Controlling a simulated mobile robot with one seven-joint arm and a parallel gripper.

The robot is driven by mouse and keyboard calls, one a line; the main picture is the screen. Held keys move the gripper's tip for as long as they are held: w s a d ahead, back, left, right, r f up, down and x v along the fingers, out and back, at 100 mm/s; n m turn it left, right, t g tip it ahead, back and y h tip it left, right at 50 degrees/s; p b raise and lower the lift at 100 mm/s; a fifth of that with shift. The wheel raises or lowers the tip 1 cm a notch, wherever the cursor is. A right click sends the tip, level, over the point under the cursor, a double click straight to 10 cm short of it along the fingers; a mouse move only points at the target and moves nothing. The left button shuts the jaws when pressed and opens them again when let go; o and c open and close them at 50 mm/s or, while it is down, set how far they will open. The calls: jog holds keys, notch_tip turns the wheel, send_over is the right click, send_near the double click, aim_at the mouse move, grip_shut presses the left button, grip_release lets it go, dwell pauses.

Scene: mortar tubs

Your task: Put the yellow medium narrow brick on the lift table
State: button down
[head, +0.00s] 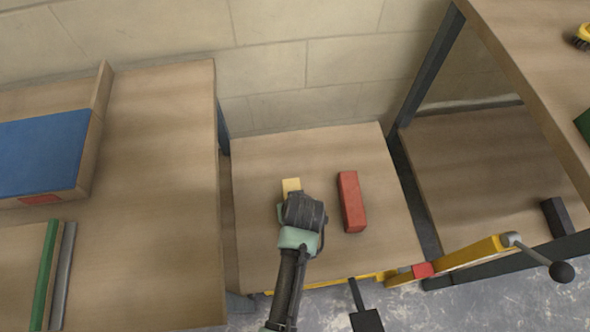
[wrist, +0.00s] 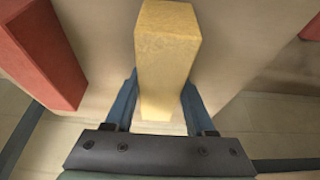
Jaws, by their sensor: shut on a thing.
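The yellow brick (head: 291,185) shows beyond my gripper (head: 294,199) in the head view, over the wooden top of the lift table (head: 262,240). In the wrist view the yellow brick (wrist: 166,45) fills the space between the two blue fingers of my gripper (wrist: 160,92), which is shut on its sides. My gripper covers part of the brick in the head view. I cannot tell whether the brick's underside touches the table top.
A red brick (head: 352,202) lies on the lift table, right of my gripper with a gap; it also shows in the wrist view (wrist: 42,50). A workbench (head: 165,200) stands left, a shelf unit (head: 470,165) right. A lever with a black knob (head: 562,272) is at the front right.

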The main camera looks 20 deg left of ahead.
jog(key=shift+w+f, duration=0.1)
jog(key=shift+c, duration=0.8)
grip_release()
jog(key=shift+f, duration=0.15)
jog(key=p+v, duration=0.5)
jog(key=v, duration=0.8)
